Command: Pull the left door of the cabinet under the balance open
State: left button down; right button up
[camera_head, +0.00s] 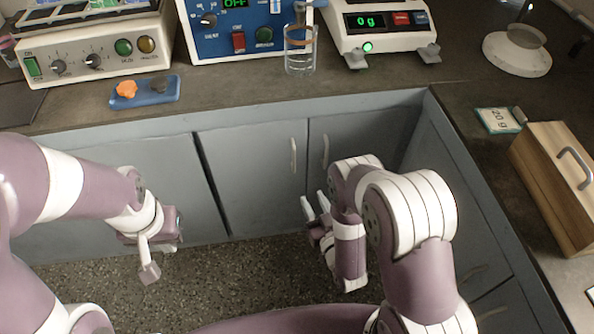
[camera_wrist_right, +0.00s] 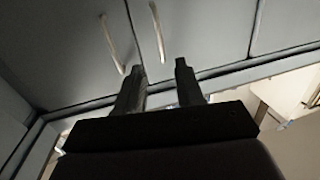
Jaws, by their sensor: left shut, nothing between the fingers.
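The grey cabinet's left door (camera_head: 252,170) looks closed, and its pale vertical bar handle (camera_head: 293,155) is near its right edge. The right door's handle (camera_head: 325,151) is just beside it. My right gripper (camera_head: 314,205) is below these handles in the head view, with its fingers apart. In the right wrist view the same gripper (camera_wrist_right: 158,78) is open and empty. Two bar handles show past its fingertips; the one nearer the middle (camera_wrist_right: 157,32) appears to be the left door's. My left gripper (camera_head: 149,272) is shut and empty, left of the door. The balance (camera_head: 375,35) stands on the counter above.
A glass beaker (camera_head: 300,50) and a blue control unit (camera_head: 240,50) stand at the back of the counter. A wooden box (camera_head: 560,185) is on the right counter. Side cabinets close off the right. Open speckled floor (camera_head: 235,280) lies before the doors.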

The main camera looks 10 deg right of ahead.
jog(key=w+a+b, duration=0.2)
jog(key=w, duration=1)
jog(key=shift+w+a+r, duration=0.25)
jog(key=shift+w+r, duration=0.05)
jog(key=shift+r, duration=0.15)
grip_shut()
dwell(0.6)
